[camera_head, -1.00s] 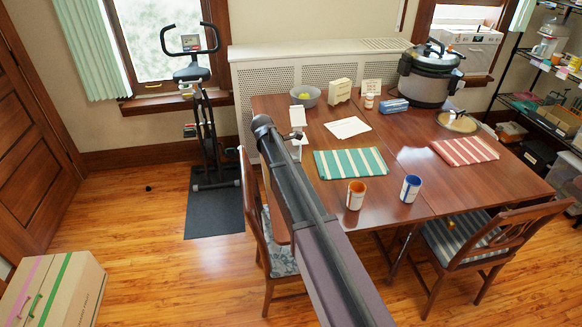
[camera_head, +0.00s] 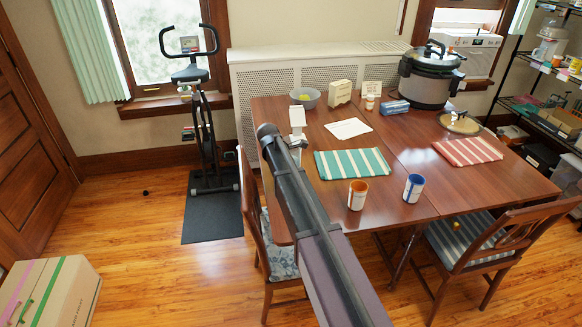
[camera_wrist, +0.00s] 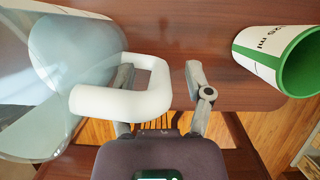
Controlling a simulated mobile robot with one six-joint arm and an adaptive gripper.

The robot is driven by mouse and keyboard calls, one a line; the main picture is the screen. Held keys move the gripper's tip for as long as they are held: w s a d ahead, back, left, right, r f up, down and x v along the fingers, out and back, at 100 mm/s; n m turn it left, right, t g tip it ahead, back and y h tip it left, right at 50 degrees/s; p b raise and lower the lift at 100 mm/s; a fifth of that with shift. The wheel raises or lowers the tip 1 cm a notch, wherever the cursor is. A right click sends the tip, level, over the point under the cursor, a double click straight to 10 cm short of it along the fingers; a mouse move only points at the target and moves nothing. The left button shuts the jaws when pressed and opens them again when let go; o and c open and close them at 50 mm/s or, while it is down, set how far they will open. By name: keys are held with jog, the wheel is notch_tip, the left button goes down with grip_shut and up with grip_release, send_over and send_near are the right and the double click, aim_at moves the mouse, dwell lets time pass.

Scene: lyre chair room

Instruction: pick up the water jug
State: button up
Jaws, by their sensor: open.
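The water jug (camera_wrist: 70,45) shows in the wrist view at the left, as a clear, pale bluish body with a white loop handle (camera_wrist: 162,90). Only part of it is in that picture. My gripper (camera_wrist: 161,77) is open. Its left finger appears within the handle's loop and its right finger is outside, with the outer bar of the handle between them. A gap shows between the bar and the right finger. In the head view my arm hides most of this spot, and I cannot make out the jug's body there.
A white and green cup (camera_wrist: 284,58) is right of my gripper. The wooden table (camera_head: 405,155) also bears a green striped mat (camera_head: 352,163), an orange cup (camera_head: 357,195), a blue cup (camera_head: 413,188) and a large cooker (camera_head: 430,78). A chair (camera_head: 252,215) stands at the table's left side.

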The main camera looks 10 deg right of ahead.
dwell(0.3)
grip_shut()
jog(key=shift+r, duration=0.2)
notch_tip(320, 180, up, 10)
jog(key=p, duration=1)
jog(key=shift+f, duration=0.25)
dwell(0.6)
jog(key=shift+r, duration=0.15)
